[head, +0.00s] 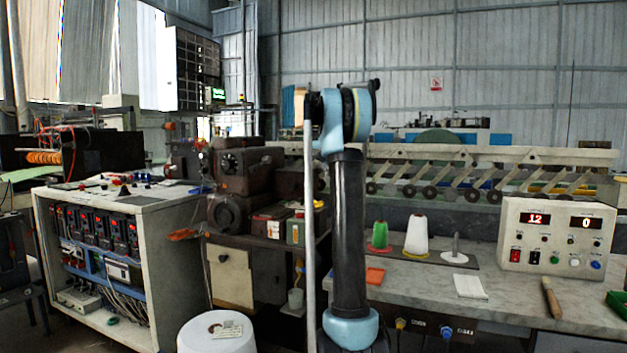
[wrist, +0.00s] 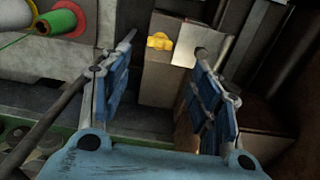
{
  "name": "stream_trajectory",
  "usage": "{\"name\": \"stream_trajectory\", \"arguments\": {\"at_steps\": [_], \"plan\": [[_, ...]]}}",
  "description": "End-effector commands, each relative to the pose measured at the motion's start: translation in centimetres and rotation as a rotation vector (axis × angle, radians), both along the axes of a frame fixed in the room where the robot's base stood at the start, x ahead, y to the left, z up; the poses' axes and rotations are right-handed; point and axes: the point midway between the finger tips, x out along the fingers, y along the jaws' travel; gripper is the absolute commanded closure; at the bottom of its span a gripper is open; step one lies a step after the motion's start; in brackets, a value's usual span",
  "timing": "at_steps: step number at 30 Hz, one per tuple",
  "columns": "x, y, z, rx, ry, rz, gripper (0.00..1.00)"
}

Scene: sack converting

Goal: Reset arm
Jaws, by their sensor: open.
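My gripper (wrist: 162,45) shows in the wrist view with its two blue-padded fingers spread apart and nothing between them. Beyond the fingertips are a box-like surface and a small yellow object (wrist: 159,41). In the head view my arm stands upright in the middle, with its blue joint at the top. My gripper cannot be made out clearly there. The arm hides part of the workbench and the machine behind it.
A white stool (head: 215,335) stands front left, near an open electrical cabinet (head: 125,265).

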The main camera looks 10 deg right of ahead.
Motion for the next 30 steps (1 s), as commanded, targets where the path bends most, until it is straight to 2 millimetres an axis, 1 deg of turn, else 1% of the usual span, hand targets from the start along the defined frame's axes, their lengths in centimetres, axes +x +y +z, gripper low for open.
{"name": "stream_trajectory", "arguments": {"at_steps": [2, 5, 8, 14, 17, 23, 30], "plan": [[-0.4, 0.1, 0.0, 0.0, -0.001, 0.005, 0.43], [-1.8, 0.5, -0.1, -0.001, -0.007, 0.021, 0.43], [-4.1, 1.1, -0.5, -0.002, -0.016, 0.05, 0.43], [-9.7, 2.5, -1.8, -0.006, -0.037, 0.119, 0.43], [-12.6, 3.2, -2.8, -0.008, -0.048, 0.154, 0.43], [-18.4, 4.3, -5.5, -0.013, -0.069, 0.223, 0.43], [-25.4, 5.5, -9.7, -0.021, -0.095, 0.306, 0.43]]}}
